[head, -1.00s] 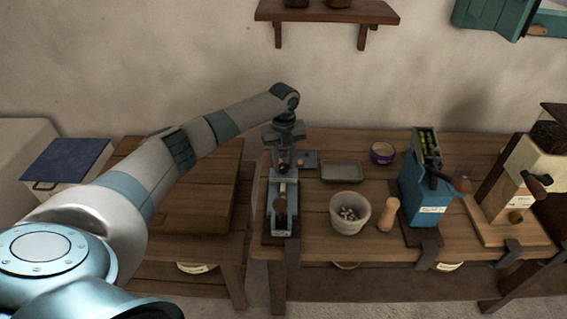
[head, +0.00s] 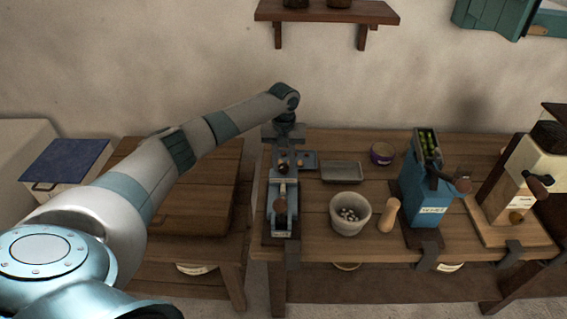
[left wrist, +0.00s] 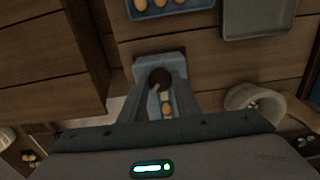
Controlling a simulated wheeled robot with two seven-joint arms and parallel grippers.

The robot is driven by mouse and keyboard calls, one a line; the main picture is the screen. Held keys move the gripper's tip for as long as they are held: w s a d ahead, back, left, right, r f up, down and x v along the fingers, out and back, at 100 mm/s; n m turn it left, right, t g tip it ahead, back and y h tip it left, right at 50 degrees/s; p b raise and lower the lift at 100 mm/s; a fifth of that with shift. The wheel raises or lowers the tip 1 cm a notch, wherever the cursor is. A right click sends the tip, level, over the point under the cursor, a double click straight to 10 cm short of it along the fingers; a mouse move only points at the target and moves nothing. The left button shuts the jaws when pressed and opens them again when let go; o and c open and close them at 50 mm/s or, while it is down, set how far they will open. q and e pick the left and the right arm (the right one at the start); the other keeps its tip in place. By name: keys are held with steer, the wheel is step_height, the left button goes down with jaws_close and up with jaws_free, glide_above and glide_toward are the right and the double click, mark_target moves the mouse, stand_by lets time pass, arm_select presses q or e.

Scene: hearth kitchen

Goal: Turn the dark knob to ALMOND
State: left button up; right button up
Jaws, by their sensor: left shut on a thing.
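A blue-grey nutcracker-like device (head: 281,226) is mounted at the left end of the wooden table. Its dark round knob (left wrist: 160,78) sits at the far end of the device in the left wrist view. My left gripper (head: 284,162) reaches down over that far end, and its fingers (left wrist: 167,90) are shut on the dark knob, one on each side. A light brown nut (left wrist: 167,108) lies in the device nearer the wrist. A brown round part (head: 280,204) shows near the device's front. No ALMOND mark is readable. My right gripper is not in view.
Right of the device are a blue tray of nuts (left wrist: 145,13), a grey tray (head: 362,172), a mortar (head: 344,226), a wooden pestle (head: 389,215) and a blue machine (head: 412,190).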

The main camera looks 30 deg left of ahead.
mark_target(284, 166)
arm_select(q)
steer(key=o, duration=1)
steer(key=shift+o, duration=0.2)
steer(key=shift+r, duration=0.15)
steer(key=shift+r, duration=0.45)
step_height(284, 166, up, 16)
steer(key=b, duration=0.4)
steer(key=shift+r+b, duration=0.2)
steer(key=shift+b, duration=0.2)
steer(key=shift+f, duration=0.1)
